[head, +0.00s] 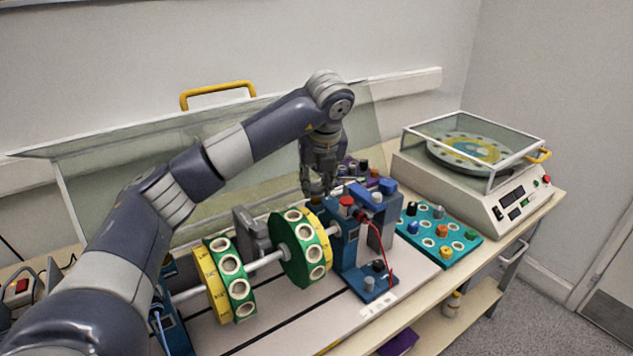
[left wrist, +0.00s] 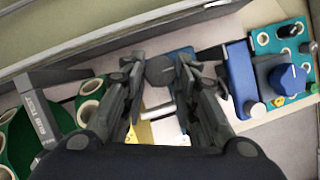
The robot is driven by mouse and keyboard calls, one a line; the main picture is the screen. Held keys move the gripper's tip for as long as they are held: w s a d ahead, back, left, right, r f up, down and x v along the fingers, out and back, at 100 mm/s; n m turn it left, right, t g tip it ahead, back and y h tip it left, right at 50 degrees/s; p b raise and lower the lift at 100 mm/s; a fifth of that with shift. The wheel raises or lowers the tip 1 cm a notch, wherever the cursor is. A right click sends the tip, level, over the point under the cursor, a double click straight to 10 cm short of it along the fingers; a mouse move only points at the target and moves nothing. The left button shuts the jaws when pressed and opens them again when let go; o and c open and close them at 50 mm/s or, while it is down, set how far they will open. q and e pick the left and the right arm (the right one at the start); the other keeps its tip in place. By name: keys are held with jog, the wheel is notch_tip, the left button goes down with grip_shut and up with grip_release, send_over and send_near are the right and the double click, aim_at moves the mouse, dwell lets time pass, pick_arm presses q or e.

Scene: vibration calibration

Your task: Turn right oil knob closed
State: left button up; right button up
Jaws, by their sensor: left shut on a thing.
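My left gripper (head: 317,190) reaches down over the back of the right blue bearing stand (head: 350,245). In the left wrist view its two fingers (left wrist: 160,72) are closed around a dark round knob (left wrist: 160,70), which looks like the right oil knob. The fingers hide the knob's sides, and its turn position cannot be made out. In the head view the knob is mostly hidden by the gripper. A red-topped part (head: 346,201) stands on the stand just right of the fingers. My right gripper is not in view.
A shaft with two green and yellow discs (head: 299,246) runs left from the stand. A teal tray (head: 465,246) of coloured knobs lies to the right. A covered turntable machine (head: 455,187) stands behind it. A raised clear guard (head: 80,190) is behind the arm.

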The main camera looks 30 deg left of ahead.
pick_arm(q)
jog(key=shift+r, duration=0.1)
jog(key=o, duration=1.1)
jog(key=v, duration=1.2)
jog(key=shift+f, duration=0.2)
